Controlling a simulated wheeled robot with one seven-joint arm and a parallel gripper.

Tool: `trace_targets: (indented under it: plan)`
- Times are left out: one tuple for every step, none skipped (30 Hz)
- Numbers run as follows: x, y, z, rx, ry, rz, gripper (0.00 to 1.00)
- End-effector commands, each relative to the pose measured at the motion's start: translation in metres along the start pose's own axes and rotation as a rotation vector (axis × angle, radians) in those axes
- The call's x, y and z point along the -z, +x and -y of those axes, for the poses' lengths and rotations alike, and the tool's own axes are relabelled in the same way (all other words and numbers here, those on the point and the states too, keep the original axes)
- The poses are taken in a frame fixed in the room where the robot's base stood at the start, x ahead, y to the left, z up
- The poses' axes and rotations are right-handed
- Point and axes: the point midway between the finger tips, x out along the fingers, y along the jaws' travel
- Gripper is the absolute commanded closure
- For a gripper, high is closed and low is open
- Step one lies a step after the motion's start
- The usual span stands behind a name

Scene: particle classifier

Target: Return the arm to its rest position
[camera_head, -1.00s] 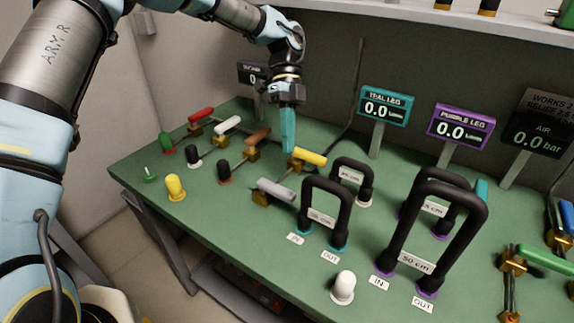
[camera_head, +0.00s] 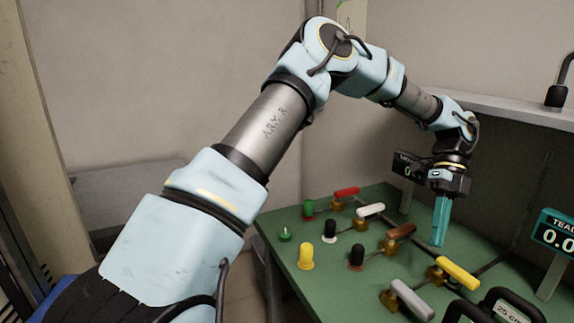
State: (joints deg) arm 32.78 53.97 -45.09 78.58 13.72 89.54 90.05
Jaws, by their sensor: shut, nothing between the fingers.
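My arm (camera_head: 265,131) reaches from the lower left, up over an elbow, and down to the right above the green bench. My gripper (camera_head: 439,240) points down with its teal fingers together and nothing between them. In the picture its tips lie between the brown-handled valve (camera_head: 400,233) and the yellow-handled valve (camera_head: 457,273). The tips look a little above the bench; I cannot tell the exact gap.
The green bench (camera_head: 325,283) carries a red-handled valve (camera_head: 346,192), a white-handled valve (camera_head: 370,210), a grey-handled valve (camera_head: 411,299) and several knobs. Dark hose loops (camera_head: 511,303) and a teal display (camera_head: 556,232) stand at right. A shelf (camera_head: 520,112) runs above.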

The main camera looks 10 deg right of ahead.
Motion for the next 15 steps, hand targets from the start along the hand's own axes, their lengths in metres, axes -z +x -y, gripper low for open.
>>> trace_targets:
  plan:
    - [-0.009, -0.001, -0.008, 0.016, -0.062, 0.011, 1.0]
    - [-0.015, 0.0, -0.013, 0.031, -0.116, 0.018, 1.0]
    - [-0.026, 0.001, -0.022, 0.055, -0.206, 0.027, 1.0]
    - [-0.036, 0.002, -0.031, 0.079, -0.289, 0.034, 1.0]
    - [-0.048, 0.004, -0.041, 0.106, -0.384, 0.04, 1.0]
    - [-0.065, 0.007, -0.057, 0.146, -0.521, 0.043, 1.0]
    - [-0.078, 0.009, -0.07, 0.179, -0.629, 0.042, 1.0]
    - [-0.09, 0.013, -0.084, 0.211, -0.738, 0.039, 1.0]
    - [-0.106, 0.016, -0.103, 0.256, -0.884, 0.029, 1.0]
    - [-0.118, 0.019, -0.118, 0.293, -0.995, 0.018, 1.0]
    - [-0.129, 0.024, -0.134, 0.326, -1.105, 0.005, 1.0]
    - [-0.143, 0.029, -0.156, 0.374, -1.254, -0.019, 1.0]
    - [-0.152, 0.033, -0.173, 0.412, -1.366, -0.04, 1.0]
    - [-0.161, 0.038, -0.191, 0.448, -1.478, -0.064, 1.0]
    - [-0.171, 0.045, -0.215, 0.499, -1.63, -0.103, 1.0]
